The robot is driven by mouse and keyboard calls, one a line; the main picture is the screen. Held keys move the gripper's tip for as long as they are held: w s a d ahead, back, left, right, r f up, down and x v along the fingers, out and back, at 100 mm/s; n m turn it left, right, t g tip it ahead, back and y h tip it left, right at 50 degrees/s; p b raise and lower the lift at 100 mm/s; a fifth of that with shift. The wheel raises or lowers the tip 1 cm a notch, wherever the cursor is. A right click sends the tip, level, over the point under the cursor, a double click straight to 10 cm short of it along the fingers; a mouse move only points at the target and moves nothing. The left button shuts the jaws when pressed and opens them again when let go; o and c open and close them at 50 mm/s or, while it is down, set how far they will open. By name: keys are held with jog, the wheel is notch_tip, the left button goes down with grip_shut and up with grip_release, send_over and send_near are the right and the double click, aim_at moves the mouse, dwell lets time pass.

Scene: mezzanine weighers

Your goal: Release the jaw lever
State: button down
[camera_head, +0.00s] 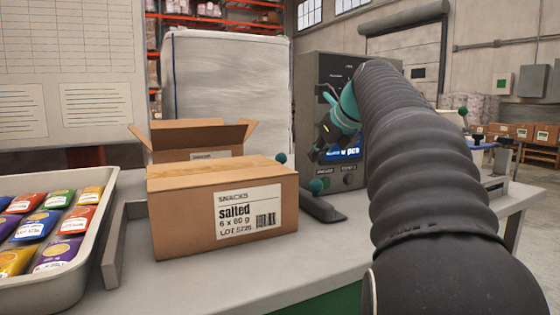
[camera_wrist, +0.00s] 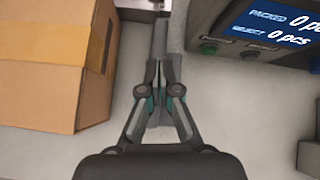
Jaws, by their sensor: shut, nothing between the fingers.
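My gripper (camera_head: 326,135) hangs from the dark arm in front of the control panel, right of the closed carton. In the wrist view its fingers (camera_wrist: 159,68) are shut together with nothing between them. Another teal ball (camera_head: 281,158) shows just behind the carton's right end. I cannot tell which of these is the jaw lever. A narrow grey bar (camera_wrist: 160,38) lies just beyond the fingertips in the wrist view; contact is unclear.
An open carton (camera_head: 195,140) stands behind. A tray (camera_head: 92,250) of snack packets is at left. The panel (camera_head: 320,85) rises close to my gripper. Bare bench lies in front.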

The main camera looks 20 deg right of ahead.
jog(key=shift+d, duration=0.1)
jog(key=shift+w+a+f, duration=0.1)
jog(key=shift+w+a, duration=0.15)
jog(key=shift+a, duration=0.05)
jog(key=b+x, duration=0.1)
jog(key=x, duration=0.8)
jog(key=shift+w+a+f, duration=0.1)
jog(key=shift+w+f, duration=0.05)
jog(key=shift+f, duration=0.2)
jog(key=w+r, duration=0.2)
jog(key=shift+w+a, duration=0.25)
jog(key=shift+w, duration=0.05)
jog(key=shift+w+r+p, duration=0.2)
jog(key=shift+w+p, duration=0.1)
jog(key=shift+w, duration=0.05)
jog(key=shift+s+r, duration=0.1)
